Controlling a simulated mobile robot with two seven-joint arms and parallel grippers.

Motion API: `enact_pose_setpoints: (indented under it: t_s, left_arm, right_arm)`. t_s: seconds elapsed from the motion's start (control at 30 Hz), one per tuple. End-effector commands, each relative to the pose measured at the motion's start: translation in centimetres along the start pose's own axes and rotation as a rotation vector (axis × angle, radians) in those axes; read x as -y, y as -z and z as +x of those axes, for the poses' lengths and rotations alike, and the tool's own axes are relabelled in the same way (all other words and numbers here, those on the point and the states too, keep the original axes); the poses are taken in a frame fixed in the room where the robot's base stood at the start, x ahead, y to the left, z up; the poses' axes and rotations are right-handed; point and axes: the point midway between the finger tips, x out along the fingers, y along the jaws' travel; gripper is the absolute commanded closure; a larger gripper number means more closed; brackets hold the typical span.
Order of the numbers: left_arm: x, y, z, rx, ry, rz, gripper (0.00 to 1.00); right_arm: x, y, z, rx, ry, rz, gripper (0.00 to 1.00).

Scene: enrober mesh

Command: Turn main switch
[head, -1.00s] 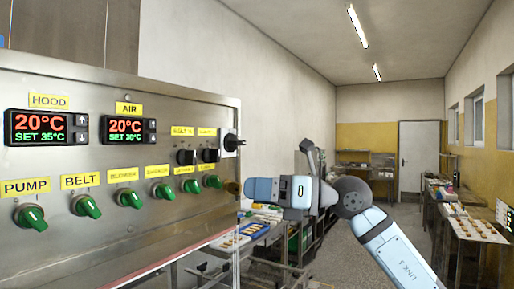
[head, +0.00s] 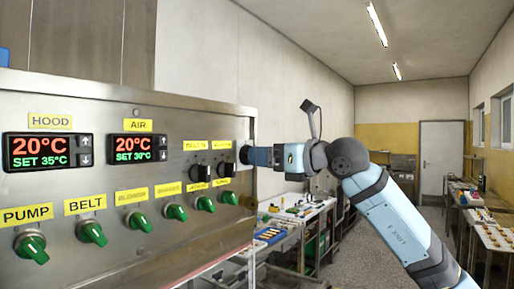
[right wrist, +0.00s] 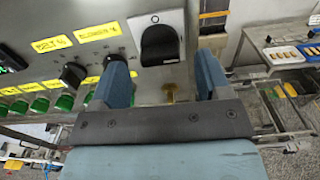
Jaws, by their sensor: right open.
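In the right wrist view, a large black rotary switch (right wrist: 160,43) sits on a light grey plate on the steel panel; it appears to be the main switch. My right gripper (right wrist: 162,78) is open, its two blue fingers apart. The switch shows beyond the gap between them, and contact cannot be told. In the head view, my right gripper (head: 247,156) is at the right edge of the control panel (head: 110,190) and largely hides the switch. My left gripper is not in view.
Green knobs (head: 143,222) line the panel, below two temperature displays (head: 138,148). Small black knobs (right wrist: 73,74) sit left of the gripper in the right wrist view. A brass-coloured part (right wrist: 170,92) shows between the fingers. Tables with trays (head: 270,235) stand behind the panel.

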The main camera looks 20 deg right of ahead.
Motion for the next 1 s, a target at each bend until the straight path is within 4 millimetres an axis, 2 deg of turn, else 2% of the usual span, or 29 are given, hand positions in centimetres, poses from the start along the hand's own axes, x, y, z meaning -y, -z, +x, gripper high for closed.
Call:
enact_pose_setpoints:
  t_s: [0.1,0.2,0.57,0.77,0.8,1.0]
  left_arm:
    - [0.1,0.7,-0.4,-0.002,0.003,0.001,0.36]
    - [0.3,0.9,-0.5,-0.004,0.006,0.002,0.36]
    - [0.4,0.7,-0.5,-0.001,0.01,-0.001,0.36]
    - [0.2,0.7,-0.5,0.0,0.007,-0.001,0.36]
    - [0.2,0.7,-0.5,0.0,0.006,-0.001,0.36]
    - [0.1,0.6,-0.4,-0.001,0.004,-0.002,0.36]
  right_arm:
    - [0.0,-0.2,1.7,0.0,-0.001,0.001,0.3]
    - [-0.1,-0.1,2.5,0.0,-0.001,0.0,0.3]
    - [0.0,0.0,3.0,0.001,0.0,-0.001,0.3]
    - [0.0,0.0,3.0,0.001,0.0,-0.001,0.73]
    - [0.0,0.0,3.0,0.001,0.0,-0.001,0.78]
    - [0.0,0.1,3.0,0.001,0.0,-0.011,0.78]
